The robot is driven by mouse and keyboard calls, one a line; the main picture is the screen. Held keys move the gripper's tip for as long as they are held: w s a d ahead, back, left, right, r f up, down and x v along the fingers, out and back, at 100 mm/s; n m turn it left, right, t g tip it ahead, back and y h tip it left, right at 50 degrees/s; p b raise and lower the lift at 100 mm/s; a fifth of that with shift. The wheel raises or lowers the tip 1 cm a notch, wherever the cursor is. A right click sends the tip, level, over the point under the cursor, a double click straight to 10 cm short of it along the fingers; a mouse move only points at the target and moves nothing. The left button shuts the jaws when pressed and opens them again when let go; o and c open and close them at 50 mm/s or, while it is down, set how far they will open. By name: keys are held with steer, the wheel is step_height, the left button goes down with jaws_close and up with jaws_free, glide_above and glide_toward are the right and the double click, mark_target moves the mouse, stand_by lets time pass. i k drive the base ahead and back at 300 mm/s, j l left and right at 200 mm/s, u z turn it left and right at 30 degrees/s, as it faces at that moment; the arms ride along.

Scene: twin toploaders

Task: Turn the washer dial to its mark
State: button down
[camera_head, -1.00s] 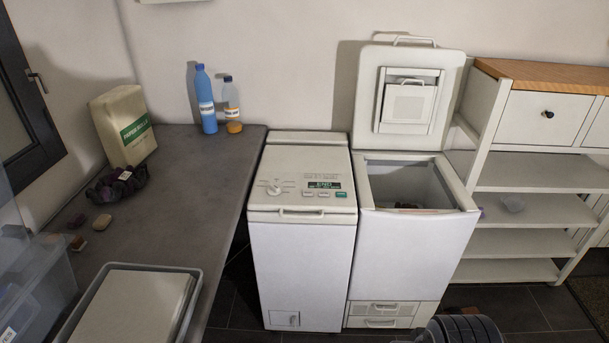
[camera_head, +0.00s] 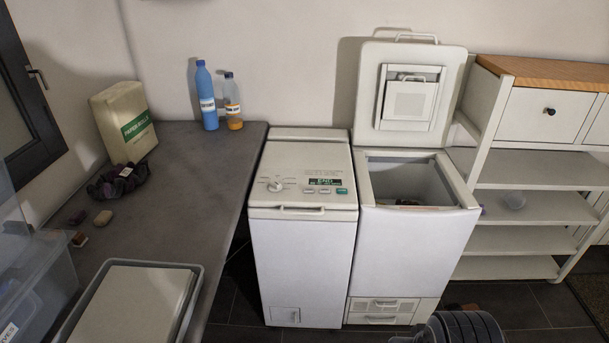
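The left top-loader (camera_head: 303,265) is white, with its lid shut. Its dial (camera_head: 275,186) is a small round pale knob at the left of the top panel, with fine marks around it too small to read. Right of the dial are a dark display (camera_head: 325,182), which seems to read "END", and a row of small buttons, one green. The right top-loader (camera_head: 412,255) stands close beside it with its lid (camera_head: 410,95) raised and its tub open; no dial can be made out on it.
A white shelf unit (camera_head: 535,208) stands right. Space above the left machine is clear.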

mark_target(273, 185)
steer(key=i+j+z, duration=0.4)
steer(key=i+j, duration=0.85)
steer(key=i, duration=0.05)
